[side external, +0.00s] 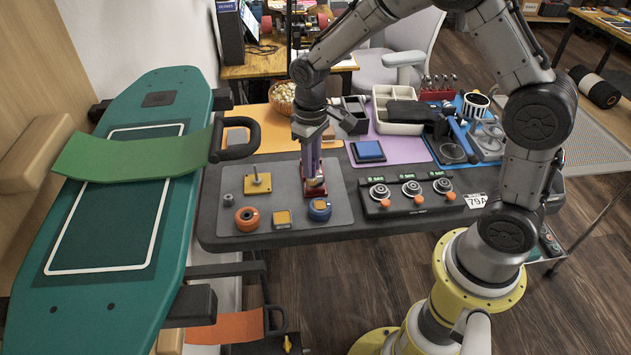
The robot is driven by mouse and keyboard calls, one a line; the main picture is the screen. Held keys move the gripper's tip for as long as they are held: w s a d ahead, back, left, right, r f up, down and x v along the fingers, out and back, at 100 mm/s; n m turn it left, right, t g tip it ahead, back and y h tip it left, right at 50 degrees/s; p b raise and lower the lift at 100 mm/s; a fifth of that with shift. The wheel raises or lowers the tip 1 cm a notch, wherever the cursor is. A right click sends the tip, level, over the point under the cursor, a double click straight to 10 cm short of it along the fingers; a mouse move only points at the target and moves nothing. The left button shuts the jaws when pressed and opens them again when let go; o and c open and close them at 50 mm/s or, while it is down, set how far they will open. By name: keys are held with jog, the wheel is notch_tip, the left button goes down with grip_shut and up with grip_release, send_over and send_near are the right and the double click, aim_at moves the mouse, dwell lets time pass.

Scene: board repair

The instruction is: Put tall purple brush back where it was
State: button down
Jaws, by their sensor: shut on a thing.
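My gripper (310,146) points down over the grey mat on the near left of the table and is shut on the tall purple brush (312,167). The brush hangs roughly upright below the fingers, and its top is hidden by my gripper. Its lower end is at a small red and light-coloured piece (315,189) on the grey mat (341,204); I cannot tell whether that piece is the brush's head or a separate part, or whether it touches the mat.
Near the brush are a yellow plate with a post (257,184), an orange wheel (247,218) and a blue-orange wheel (319,209). A black control box (412,195) is to the right. A blue pad (368,151) and light bin (392,108) lie behind. A green skateboard deck (170,245) stands left.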

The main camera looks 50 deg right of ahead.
jog(key=shift+s, duration=0.1)
jog(key=s+d+r+n, duration=0.1)
jog(key=s+r+n, duration=0.1)
jog(key=s+n, duration=0.25)
jog(key=shift+m, duration=0.25)
jog(key=w+f, duration=0.3)
jog(key=w, duration=0.1)
jog(key=w+f, duration=0.3)
jog(key=w, duration=0.1)
jog(key=w+f, duration=0.3)
jog(key=w, duration=0.2)
jog(key=shift+d+f, duration=0.2)
jog(key=shift+f, duration=0.1)
jog(key=shift+w+f, duration=0.3)
jog(key=shift+f, duration=1.55)
jog(key=shift+f, duration=0.15)
jog(key=c, duration=0.7)
grip_release()
